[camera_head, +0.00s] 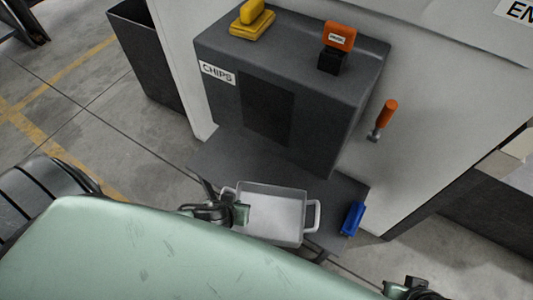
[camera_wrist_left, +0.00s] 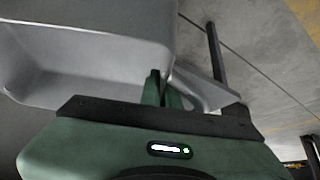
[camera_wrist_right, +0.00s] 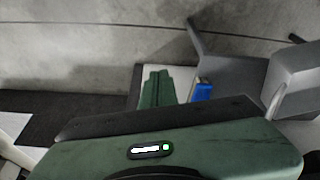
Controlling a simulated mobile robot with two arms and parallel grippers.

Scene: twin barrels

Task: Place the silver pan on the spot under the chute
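The silver pan (camera_head: 275,215), a rectangular tray with side handles, is level at the front edge of the dark shelf (camera_head: 225,158) below the CHIPS box. It also shows in the left wrist view (camera_wrist_left: 90,75) and right wrist view (camera_wrist_right: 303,70). The chute's dark opening (camera_head: 268,108) is on the box front, behind the pan. My left gripper (camera_head: 230,212) is at the pan's left side, its fingers (camera_wrist_left: 160,88) closed at the handle. Whether the pan touches the shelf is unclear. My right gripper (camera_head: 405,288) is away at lower right, fingers (camera_wrist_right: 156,88) together and empty.
A blue item (camera_head: 352,218) sits on the shelf's right end. An orange-handled lever (camera_head: 384,118) sticks out of the white wall. Shelf surface behind the pan is clear.

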